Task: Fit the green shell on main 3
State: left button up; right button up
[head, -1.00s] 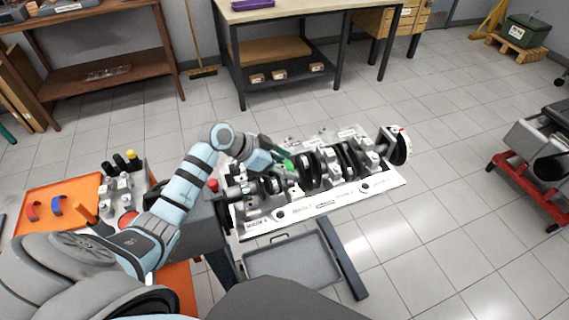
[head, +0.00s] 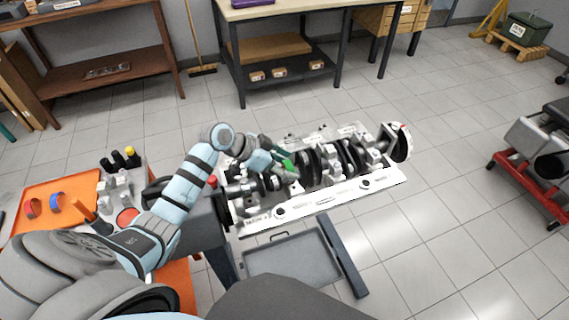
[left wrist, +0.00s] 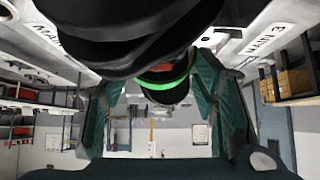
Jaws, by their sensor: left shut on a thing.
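My left gripper (head: 283,158) reaches over the engine block from the left and is shut on the green shell (head: 288,164). In the left wrist view the green shell (left wrist: 165,84) is a thin bright curved band between the dark teal fingers (left wrist: 165,110). A large dark crankshaft part (left wrist: 130,35) fills the top of that view, close to the shell. A MAIN 3 label (left wrist: 262,42) is at upper right there. The crankshaft (head: 310,165) lies along the block. I cannot tell whether the shell touches its seat. My right gripper is out of view.
The block's pale front rail (head: 300,208) carries labels blurred in the head view. A red shell (head: 35,206) and a blue shell (head: 56,201) lie on the orange mat (head: 75,188) at left. A grey tray (head: 290,262) is in front of the block.

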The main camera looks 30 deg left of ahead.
pick_arm(q)
jog(key=shift+f+b, duration=0.45)
jog(key=shift+f, duration=0.2)
jog(key=o, duration=1.5)
jog(key=shift+r, duration=0.25)
jog(key=shift+r+p, duration=1.2)
jog(key=shift+p, duration=0.35)
jog(key=shift+r, duration=0.1)
jog(key=shift+o, duration=0.5)
jog(key=o, duration=0.4)
jog(key=shift+o, duration=0.2)
